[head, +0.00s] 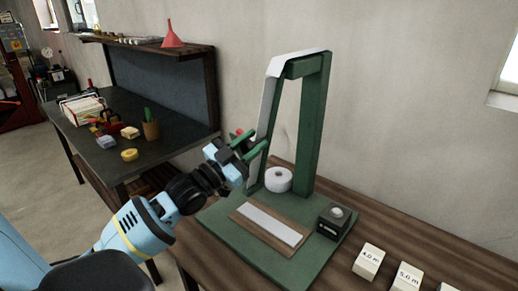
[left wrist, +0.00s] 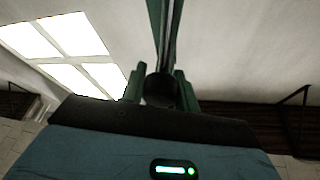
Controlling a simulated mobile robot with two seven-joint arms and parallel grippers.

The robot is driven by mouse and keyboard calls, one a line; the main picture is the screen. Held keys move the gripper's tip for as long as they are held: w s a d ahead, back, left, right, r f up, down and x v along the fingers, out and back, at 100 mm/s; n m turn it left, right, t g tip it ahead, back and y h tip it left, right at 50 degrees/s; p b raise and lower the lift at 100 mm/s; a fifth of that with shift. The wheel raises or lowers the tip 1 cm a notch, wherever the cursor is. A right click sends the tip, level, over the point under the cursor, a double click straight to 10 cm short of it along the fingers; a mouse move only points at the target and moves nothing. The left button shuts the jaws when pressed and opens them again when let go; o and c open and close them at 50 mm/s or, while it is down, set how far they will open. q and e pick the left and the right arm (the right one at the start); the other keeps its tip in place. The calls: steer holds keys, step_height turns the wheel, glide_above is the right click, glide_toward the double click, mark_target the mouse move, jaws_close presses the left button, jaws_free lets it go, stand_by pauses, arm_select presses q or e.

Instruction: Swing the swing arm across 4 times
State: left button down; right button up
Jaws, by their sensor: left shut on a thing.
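A green stand (head: 318,120) with an upright frame is on the wooden bench. A long pale strip (head: 268,105) runs from its top down the left side. My left gripper (head: 250,145) is at the lower left of this frame, beside the strip. In the left wrist view its fingers (left wrist: 160,88) are closed on a dark round grip (left wrist: 160,92) at the end of a green bar (left wrist: 161,35), which appears to be the swing arm. In the head view the gripper covers most of that contact. My right gripper is not in view.
On the stand's base are a white roll (head: 278,180), a wooden board with a white strip (head: 268,225) and a dark box (head: 334,221). Labelled blocks (head: 369,261) stand at the bench front. A dark table (head: 100,158) with small items is at left.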

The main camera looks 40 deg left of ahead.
arm_select(q)
steer(key=shift+w+a+r+m+g+h, duration=0.1)
steer(key=shift+a+r+m+g+h, duration=0.1)
steer(key=shift+a+m, duration=0.3)
steer(key=shift+a+r+m+g+h, duration=0.1)
steer(key=shift+a+m+h, duration=0.1)
steer(key=shift+a+m, duration=0.25)
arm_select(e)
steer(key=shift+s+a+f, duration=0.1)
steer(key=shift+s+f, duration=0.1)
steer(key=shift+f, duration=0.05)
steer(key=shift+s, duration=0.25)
arm_select(q)
steer(key=c, duration=1.1)
jaws_free()
steer(key=shift+a, duration=0.1)
steer(key=shift+o, duration=0.2)
steer(key=shift+f, duration=0.1)
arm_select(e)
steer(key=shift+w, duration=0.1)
arm_select(q)
steer(key=v, duration=0.7)
steer(key=shift+s+b, duration=0.35)
steer(key=shift+b, duration=0.1)
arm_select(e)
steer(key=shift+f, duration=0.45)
